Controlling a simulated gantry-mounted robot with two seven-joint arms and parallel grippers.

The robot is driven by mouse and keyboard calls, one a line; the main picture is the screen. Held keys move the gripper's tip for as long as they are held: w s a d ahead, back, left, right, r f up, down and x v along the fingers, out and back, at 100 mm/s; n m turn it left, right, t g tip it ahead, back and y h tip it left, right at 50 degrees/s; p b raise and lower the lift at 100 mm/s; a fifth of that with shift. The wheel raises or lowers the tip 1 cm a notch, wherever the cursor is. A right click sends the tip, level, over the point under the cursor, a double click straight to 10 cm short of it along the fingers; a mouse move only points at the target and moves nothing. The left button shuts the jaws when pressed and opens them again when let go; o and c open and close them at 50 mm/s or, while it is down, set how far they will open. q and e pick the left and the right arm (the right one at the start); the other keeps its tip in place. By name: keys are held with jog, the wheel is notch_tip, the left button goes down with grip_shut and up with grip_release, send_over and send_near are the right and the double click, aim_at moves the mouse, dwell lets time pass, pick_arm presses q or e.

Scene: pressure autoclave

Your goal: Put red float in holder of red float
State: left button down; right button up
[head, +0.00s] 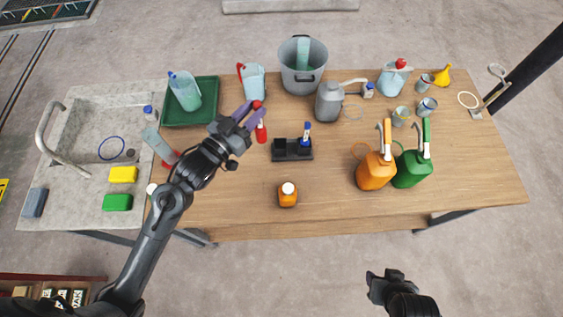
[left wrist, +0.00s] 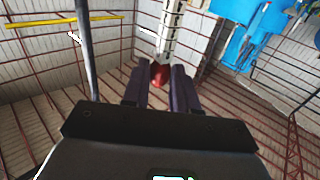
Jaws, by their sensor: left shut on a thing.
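The red float (head: 261,132) is held by my left gripper (head: 249,113), whose purple fingers are shut on it near its red top. In the left wrist view my left gripper (left wrist: 164,85) has a red end (left wrist: 159,73) of the float between its fingers, with a pale marked stem beyond. The black holder (head: 292,155) stands on the table to the right of and nearer than the float. A blue-topped float (head: 307,131) stands in its right part; its left part looks empty. My right gripper (head: 386,286) is beyond the table's front edge; its jaws are unclear.
A grey bucket (head: 304,82), a grey canister (head: 328,103) and a red-handled jug (head: 253,82) stand behind the holder. An orange-brown bottle (head: 287,195) is in front. Orange (head: 374,172) and green (head: 411,170) canisters are to the right. A green tray (head: 207,117) is left.

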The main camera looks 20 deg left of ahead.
pick_arm(q)
jog(key=w+d+f+m+g+h+b, duration=0.1)
jog(key=w+f+h+b, duration=0.1)
jog(key=w+f+b, duration=0.2)
jog(key=w+d+f+m+h+b, duration=0.1)
jog(key=w+f+b, duration=0.3)
jog(key=f+b, duration=0.5)
jog(key=shift+d+f+m+g+h+b, duration=0.25)
jog(key=shift+f+m+g+h+b, duration=0.2)
jog(key=shift+f, duration=2.65)
pick_arm(e)
notch_tip(320, 180, down, 14)
jog(key=shift+s+r, duration=0.15)
pick_arm(q)
jog(key=shift+w+f, duration=0.1)
pick_arm(e)
jog(key=shift+d, duration=0.1)
pick_arm(q)
jog(key=shift+f, duration=0.15)
jog(key=c, duration=0.9)
grip_release()
pick_arm(e)
jog(key=shift+d, duration=0.1)
